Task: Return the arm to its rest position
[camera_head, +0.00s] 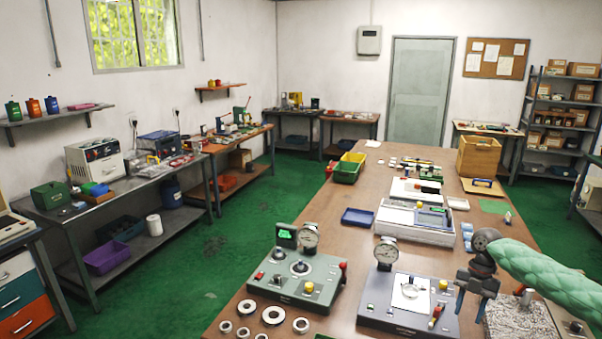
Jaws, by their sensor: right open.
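My right gripper (472,294) is at the lower right, on the end of my green-sleeved right arm (545,270). Its fingers are apart and point down, with nothing between them. It hangs beside the right edge of the right test fixture (375,318), a grey box with a dial gauge (386,252) and a white plate. Several bearing rings (274,315) lie on the brown table at the front left. My left gripper is not in view.
A second grey fixture (285,290) with a gauge stands left of the first. A speckled block (520,318) lies below my right arm. White trays (415,222), a blue tray (357,217) and a wooden box (478,157) are farther back. Brown tabletop (340,250) is bare between them.

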